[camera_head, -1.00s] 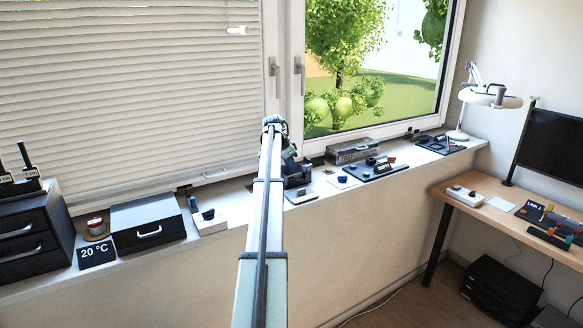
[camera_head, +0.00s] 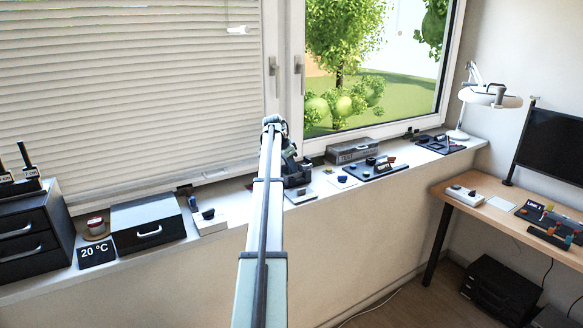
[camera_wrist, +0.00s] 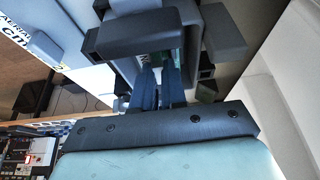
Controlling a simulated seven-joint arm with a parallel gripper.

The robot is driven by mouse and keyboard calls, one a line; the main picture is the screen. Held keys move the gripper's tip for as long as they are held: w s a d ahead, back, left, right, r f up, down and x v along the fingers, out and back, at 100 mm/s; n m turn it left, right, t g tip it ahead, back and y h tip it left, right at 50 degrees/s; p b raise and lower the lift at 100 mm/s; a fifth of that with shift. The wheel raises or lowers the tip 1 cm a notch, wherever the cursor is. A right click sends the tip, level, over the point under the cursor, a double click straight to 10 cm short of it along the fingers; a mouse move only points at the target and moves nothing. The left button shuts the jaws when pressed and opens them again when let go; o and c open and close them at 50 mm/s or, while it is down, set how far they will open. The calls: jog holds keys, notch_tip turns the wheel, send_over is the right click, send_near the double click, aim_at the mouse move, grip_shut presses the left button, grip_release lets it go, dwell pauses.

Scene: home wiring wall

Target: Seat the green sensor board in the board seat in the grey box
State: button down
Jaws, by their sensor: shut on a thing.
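In the wrist view my gripper (camera_wrist: 160,78) is shut, its two dark fingers close together. A small patch of the green sensor board (camera_wrist: 163,58) shows at the fingertips; most of it is hidden. A grey box (camera_wrist: 130,36) with raised walls surrounds the fingertip area. I cannot tell whether the board touches the seat, which is hidden. In the head view my gripper is at the window sill, mostly covered by my own arm. A dark block-like shape (camera_head: 297,179) shows just right of the arm there.
The sill (camera_head: 240,232) also carries a black drawer box (camera_head: 147,222) at left and a grey case (camera_head: 352,151) at right, with small fixtures between. A window handle (camera_head: 298,68) stands above. A desk (camera_head: 480,208) is at the right.

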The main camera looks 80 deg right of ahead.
jog(key=shift+f, duration=0.95)
jog(key=c, duration=1.1)
grip_release()
jog(key=shift+r, duration=0.1)
jog(key=v, duration=1.3)
jog(key=shift+r, duration=0.3)
jog(key=shift+w+a, duration=0.15)
